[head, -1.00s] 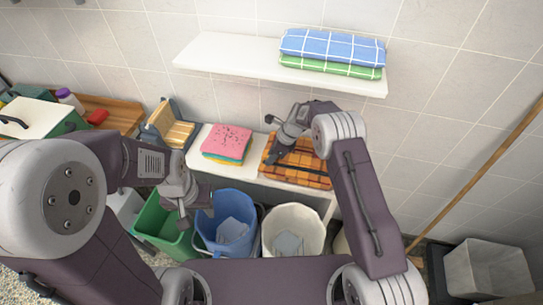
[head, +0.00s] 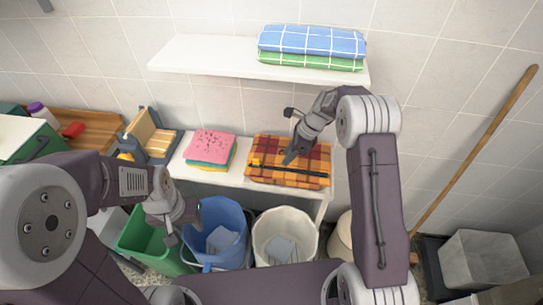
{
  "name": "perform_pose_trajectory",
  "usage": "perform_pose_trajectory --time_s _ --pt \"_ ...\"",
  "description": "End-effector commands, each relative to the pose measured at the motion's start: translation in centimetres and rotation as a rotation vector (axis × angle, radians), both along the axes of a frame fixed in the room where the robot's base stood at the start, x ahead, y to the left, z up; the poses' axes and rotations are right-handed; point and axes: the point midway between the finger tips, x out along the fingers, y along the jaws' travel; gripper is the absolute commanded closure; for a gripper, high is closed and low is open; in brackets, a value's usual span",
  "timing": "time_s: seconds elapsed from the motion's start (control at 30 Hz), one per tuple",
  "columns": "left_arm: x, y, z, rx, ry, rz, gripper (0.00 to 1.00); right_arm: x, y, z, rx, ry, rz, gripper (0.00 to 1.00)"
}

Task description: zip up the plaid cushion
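The plaid cushion (head: 263,150), orange and dark red, lies flat on the white counter below the wall shelf. A dark strip, likely its zip (head: 308,172), runs across it from left to right; I cannot tell whether it is open or shut. My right gripper (head: 290,136) is at the cushion's upper middle with its fingers spread. One fingertip is over the cushion near the strip, hiding a little of it; I cannot tell if it touches. My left gripper (head: 184,223) is open and empty in front of the counter, over the bins, away from the cushion.
Folded blue and green towels (head: 311,45) lie on the shelf (head: 205,58) above. Green (head: 140,233), blue (head: 225,212) and white (head: 285,222) bins stand below.

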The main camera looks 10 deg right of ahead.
Motion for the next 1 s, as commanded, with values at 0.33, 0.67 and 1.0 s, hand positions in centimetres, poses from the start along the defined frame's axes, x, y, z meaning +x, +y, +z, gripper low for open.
perform_pose_trajectory --time_s 0.33,0.67,1.0 --pt "0.0 0.0 -0.7 0.0 0.0 0.0 0.64 -0.8 -2.7 0.0 0.0 0.0 0.0 0.66" --pt "0.0 0.0 -0.7 0.0 0.0 0.0 0.64 -0.8 -2.6 0.0 0.0 0.0 0.001 0.66" --pt "0.0 0.0 -0.6 0.0 0.0 0.0 0.64 -8.8 -3.2 2.7 -0.208 -0.155 0.587 0.66"
